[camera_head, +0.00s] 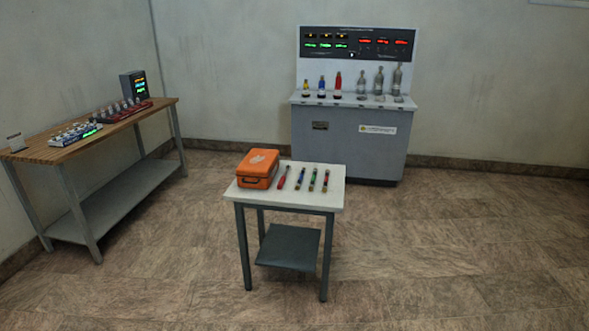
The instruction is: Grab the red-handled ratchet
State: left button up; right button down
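A small tool with a red body (283,178) lies on the small white-topped table (331,197), just right of an orange case. It looks like the red-handled ratchet, but it is too small to tell for certain. Several other slim tools lie in a row to its right, among them one with a blue part (301,177) and one with a green part (313,180). Neither of my grippers shows in the head view. Nothing visibly covers the red tool.
The orange case (257,170) stands on the table's left side. A grey console (347,142) with small bottles and lit displays stands against the back wall. A wooden workbench (55,153) with equipment stands at left. The floor around the small table is clear.

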aim_at(288, 167)
jog(key=i+l, duration=0.15)
jog(key=i, duration=0.25)
jog(key=i+l, duration=0.2)
jog(key=i, duration=0.15)
jog(key=i+l+u, duration=0.35)
jog(key=i+l, duration=0.6)
jog(key=l, duration=0.15)
